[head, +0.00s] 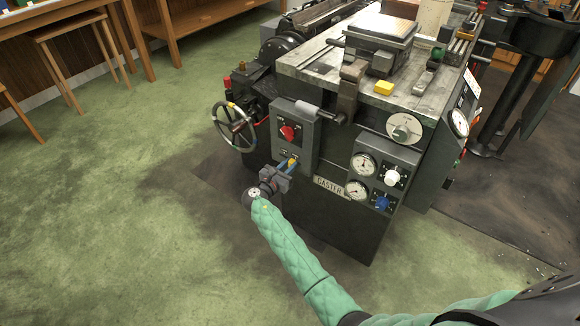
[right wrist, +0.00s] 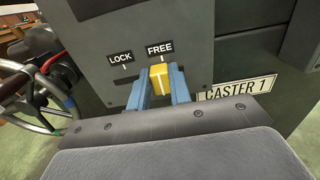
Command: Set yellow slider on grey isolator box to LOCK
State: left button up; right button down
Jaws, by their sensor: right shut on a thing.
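The grey isolator box (head: 296,137) is on the front of the caster machine, with a red rotary knob (head: 288,132) on its upper part. The yellow slider (right wrist: 159,80) is low on the box, below the FREE label (right wrist: 160,49). The LOCK label (right wrist: 120,57) is to the left of it. My right gripper (right wrist: 158,88) has its two blue fingers shut on the slider, one on each side. In the head view the slider (head: 292,162) shows at the fingertips. My left gripper is not in view.
A handwheel (head: 234,127) stands to the left of the box. Gauges (head: 364,165) and a CASTER nameplate (head: 328,186) are to the right. A yellow block (head: 384,88) lies on the machine top. The green floor at left is open.

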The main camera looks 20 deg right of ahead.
jog(key=w+a, duration=0.2)
jog(key=w, duration=0.1)
jog(key=shift+w+a, duration=0.3)
jog(key=shift+a, duration=0.1)
jog(key=shift+r, duration=0.15)
jog(key=shift+w+a, duration=0.1)
jog(key=c, duration=1.5)
grip_release()
jog(key=shift+c, duration=0.2)
jog(key=shift+o, duration=1.3)
jog(key=shift+w+a, duration=0.1)
send_near(284, 154)
jog(key=shift+v, duration=0.8)
